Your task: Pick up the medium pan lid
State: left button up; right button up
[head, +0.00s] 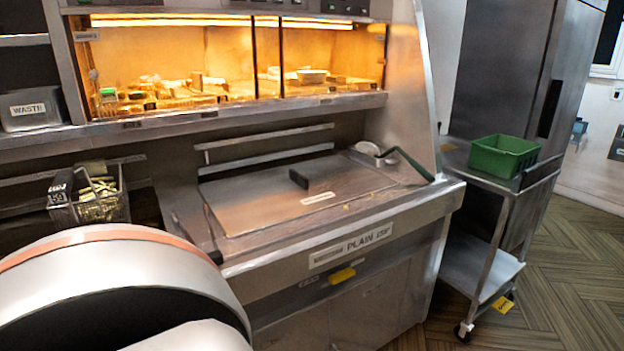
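A flat rectangular steel lid (262,207) lies closed over the pan of the fryer in the middle of the head view. It has a black upright handle (299,179) near its back edge and a white label (318,198) on top, too small to read. It is the only pan lid I can make out; the view does not confirm its size name. Nothing is touching the handle. A large white rounded part of my own arm fills the lower left. Neither of my grippers is in view.
A ladle-like tool with a dark green handle (409,165) lies at the fryer's right end. A wire basket (97,207) of fries stands left. The lit warming cabinet (190,55) overhangs behind. A green bin (503,156) sits on a steel cart (487,178) at right.

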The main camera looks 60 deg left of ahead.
aim_at(240, 205)
jog(key=i+l+u, duration=0.1)
jog(key=i+u, duration=0.35)
jog(key=i+l+u, duration=0.3)
jog(key=u, duration=0.15)
jog(key=i+l+u, duration=0.75)
jog(key=l+u, duration=0.15)
